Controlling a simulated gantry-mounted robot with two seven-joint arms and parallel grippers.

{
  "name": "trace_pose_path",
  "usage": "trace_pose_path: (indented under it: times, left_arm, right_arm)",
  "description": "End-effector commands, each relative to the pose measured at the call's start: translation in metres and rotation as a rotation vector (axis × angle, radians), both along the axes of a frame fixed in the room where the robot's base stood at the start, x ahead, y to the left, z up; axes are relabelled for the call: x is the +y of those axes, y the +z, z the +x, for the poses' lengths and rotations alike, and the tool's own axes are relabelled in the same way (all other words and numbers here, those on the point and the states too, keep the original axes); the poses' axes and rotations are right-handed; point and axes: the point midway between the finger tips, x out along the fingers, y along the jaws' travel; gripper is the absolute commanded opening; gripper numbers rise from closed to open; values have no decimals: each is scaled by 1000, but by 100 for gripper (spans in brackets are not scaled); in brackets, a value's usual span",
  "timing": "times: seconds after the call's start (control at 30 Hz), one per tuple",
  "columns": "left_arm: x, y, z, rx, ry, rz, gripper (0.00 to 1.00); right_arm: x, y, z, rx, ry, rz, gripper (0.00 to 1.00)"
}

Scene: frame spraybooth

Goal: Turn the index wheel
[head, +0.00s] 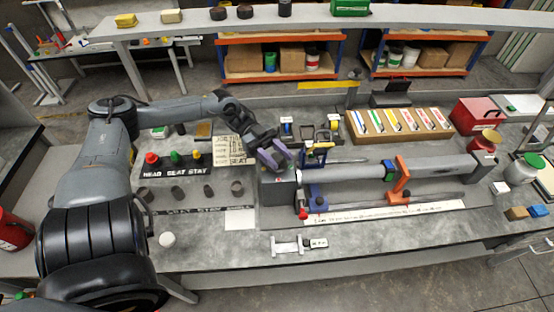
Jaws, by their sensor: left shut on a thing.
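My left gripper (277,158), with purple fingers, reaches in from the left to the top of a grey block (279,190) at the left end of a long grey tube (345,173). Its fingers are closed on a small part at the block's top, which appears to be the index wheel. The fingers hide most of this part, so its shape and turn position cannot be told. The tube lies level in a blue clamp (314,190) and an orange clamp (401,178). My right gripper is not in view.
A long ruler (385,212) lies in front of the tube. Behind it is a tray of coloured markers (398,124). A red toolbox (478,115) stands at the right.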

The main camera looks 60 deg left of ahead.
Motion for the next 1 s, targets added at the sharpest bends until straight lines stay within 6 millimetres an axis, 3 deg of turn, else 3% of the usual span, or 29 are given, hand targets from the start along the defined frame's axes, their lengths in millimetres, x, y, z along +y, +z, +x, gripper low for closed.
trace_pose_path:
  times: [0.33, 0.37, 0.47, 0.77, 1.0]
  left_arm:
    - [0, -2, 0, 4, 0, 3, 13]
    - [0, -2, 0, 4, 0, 3, 46]
    - [0, -2, 0, 4, 0, 2, 60]
    - [1, -1, 0, 2, -1, 1, 60]
    - [21, -2, -4, 4, 0, 4, 60]
  right_arm:
    - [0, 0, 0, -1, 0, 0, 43]
    - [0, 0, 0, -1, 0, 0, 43]
    - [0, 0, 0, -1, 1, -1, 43]
    - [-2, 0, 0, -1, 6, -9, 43]
    - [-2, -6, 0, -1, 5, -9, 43]
